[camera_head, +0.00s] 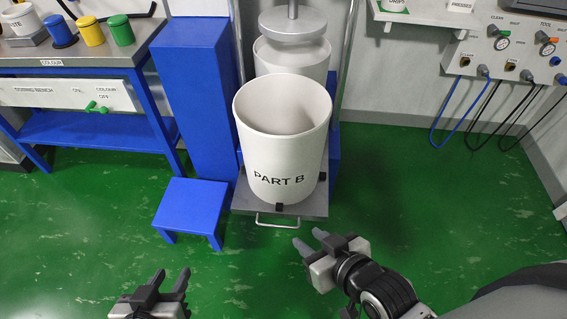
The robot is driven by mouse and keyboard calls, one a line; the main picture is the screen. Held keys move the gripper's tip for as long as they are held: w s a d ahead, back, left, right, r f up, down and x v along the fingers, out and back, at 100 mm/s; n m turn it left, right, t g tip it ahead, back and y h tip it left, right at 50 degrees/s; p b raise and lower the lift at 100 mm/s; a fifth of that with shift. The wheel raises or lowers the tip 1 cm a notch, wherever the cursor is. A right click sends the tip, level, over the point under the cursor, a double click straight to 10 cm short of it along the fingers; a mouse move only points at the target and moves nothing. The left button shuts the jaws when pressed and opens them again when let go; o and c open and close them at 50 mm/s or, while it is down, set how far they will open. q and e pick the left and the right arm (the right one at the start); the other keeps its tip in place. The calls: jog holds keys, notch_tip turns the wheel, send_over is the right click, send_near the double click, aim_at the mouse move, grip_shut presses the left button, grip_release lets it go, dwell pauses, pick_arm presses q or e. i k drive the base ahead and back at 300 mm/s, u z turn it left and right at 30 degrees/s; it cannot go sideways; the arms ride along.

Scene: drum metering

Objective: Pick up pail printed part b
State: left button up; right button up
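The pail printed PART B (283,150) is a large white open-topped bucket. It stands upright on a grey metal platform (245,203) with a pull handle at its front. My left gripper (170,276) is at the bottom of the view, left of and nearer than the pail, with its fingers apart and nothing between them. My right gripper (307,242) is just in front of the platform, below and right of the pail, with its fingers apart and empty. Neither gripper touches the pail.
Behind the pail a grey press plate (292,24) sits over another white drum (292,58). A blue cabinet (192,95) and blue step (190,207) stand left. A blue bench (80,70) holds coloured pots. Hoses (470,112) hang right. Green floor (420,190) is clear to the right.

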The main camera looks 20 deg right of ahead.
aim_at(282, 119)
jog(key=z, duration=2.45)
jog(key=i, duration=0.6)
jog(key=u, duration=3.35)
jog(key=i, duration=0.5)
jog(key=u, duration=0.05)
